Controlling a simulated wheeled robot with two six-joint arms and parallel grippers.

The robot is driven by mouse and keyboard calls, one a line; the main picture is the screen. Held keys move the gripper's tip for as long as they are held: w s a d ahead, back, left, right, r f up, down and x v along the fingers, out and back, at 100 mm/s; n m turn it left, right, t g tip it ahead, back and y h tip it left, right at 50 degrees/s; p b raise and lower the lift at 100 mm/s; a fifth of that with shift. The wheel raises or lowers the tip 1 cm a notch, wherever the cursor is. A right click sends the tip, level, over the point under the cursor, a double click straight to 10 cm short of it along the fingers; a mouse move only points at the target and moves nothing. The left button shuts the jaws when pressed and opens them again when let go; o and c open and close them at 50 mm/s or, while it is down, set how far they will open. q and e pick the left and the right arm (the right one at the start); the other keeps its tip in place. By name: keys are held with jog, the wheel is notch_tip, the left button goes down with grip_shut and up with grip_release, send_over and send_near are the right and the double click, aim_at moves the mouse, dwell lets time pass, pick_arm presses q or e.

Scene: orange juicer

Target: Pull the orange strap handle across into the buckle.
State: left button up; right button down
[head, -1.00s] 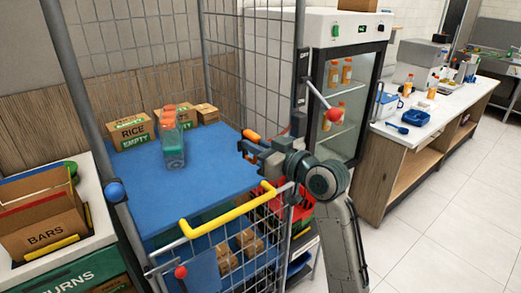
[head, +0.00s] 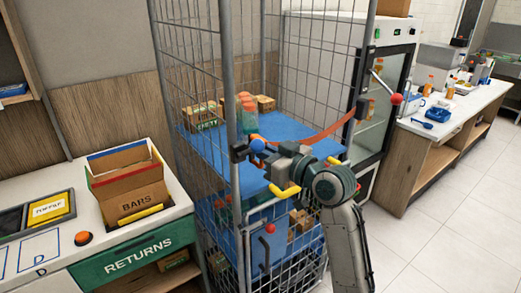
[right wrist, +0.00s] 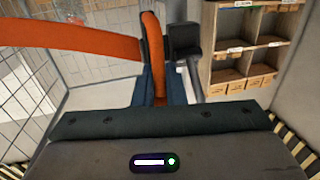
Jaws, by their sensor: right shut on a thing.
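The orange strap (head: 328,133) stretches from the cage's right post across the front opening to my right gripper (head: 268,150). That gripper is shut on the orange strap handle, which stands upright between the fingers in the right wrist view (right wrist: 153,35). In the right wrist view a dark block, seemingly the buckle (right wrist: 186,38), is right beside the handle. I cannot tell whether they touch. My left gripper is not in view.
The blue cage shelf (head: 290,128) holds boxes and orange-capped bottles (head: 247,108). A yellow gate handle (head: 285,189) is below my wrist. The returns counter (head: 150,245) with a BARS box (head: 135,200) stands left. A red-knobbed lever (head: 396,99) projects at the right.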

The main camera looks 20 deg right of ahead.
dwell(0.4)
jog(key=c, duration=1.6)
grip_release()
jog(key=shift+a, duration=0.15)
jog(key=shift+c, duration=0.2)
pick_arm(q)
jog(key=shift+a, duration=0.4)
pick_arm(e)
jog(key=shift+s, duration=0.1)
